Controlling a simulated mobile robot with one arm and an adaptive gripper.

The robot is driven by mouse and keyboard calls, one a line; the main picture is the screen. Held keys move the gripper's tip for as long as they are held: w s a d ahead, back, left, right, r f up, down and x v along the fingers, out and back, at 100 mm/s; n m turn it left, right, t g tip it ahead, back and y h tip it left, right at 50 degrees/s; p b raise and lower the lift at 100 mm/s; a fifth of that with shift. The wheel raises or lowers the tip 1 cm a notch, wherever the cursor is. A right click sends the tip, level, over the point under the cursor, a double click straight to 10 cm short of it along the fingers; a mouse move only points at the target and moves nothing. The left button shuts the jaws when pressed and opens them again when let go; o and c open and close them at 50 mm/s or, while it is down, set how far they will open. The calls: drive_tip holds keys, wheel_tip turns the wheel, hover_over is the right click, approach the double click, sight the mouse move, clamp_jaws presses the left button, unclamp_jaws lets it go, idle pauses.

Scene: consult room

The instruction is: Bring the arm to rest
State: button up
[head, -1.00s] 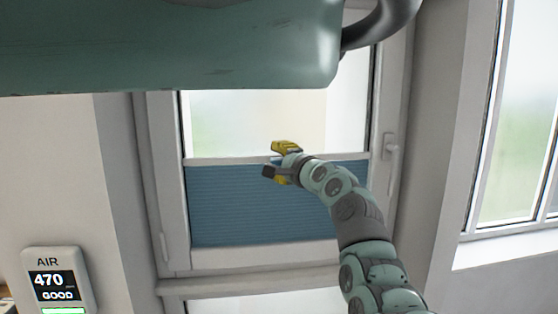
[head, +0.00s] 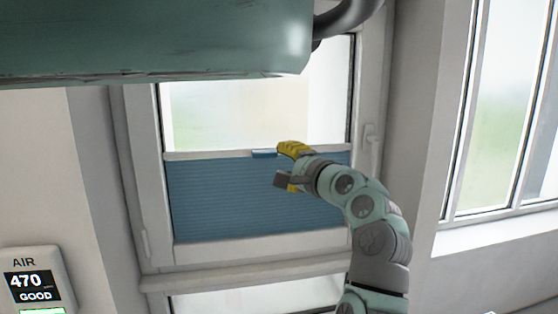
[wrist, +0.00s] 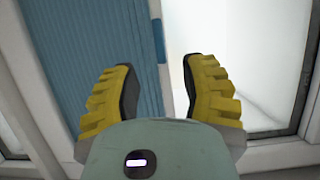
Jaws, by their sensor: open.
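My gripper (head: 287,167) is in front of the window, at the height of the blind's top rail. In the wrist view its two yellow fingers (wrist: 160,85) stand wide apart with nothing between them. A blue pleated blind (head: 225,200) covers the lower part of the glass. Its pale top rail (head: 205,155) carries a small blue tab (head: 264,153) just left of my gripper. In the wrist view the tab (wrist: 158,40) shows beyond the fingers, apart from them.
The window frame (head: 137,180) surrounds the blind, with a handle (head: 370,150) on its right side. An air monitor (head: 36,283) reading 470, GOOD, is on the wall at lower left. A second window (head: 500,120) is at right.

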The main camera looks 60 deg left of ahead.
drive_tip(key=shift+w+d+r, duration=0.1)
drive_tip(key=shift+d, duration=0.45)
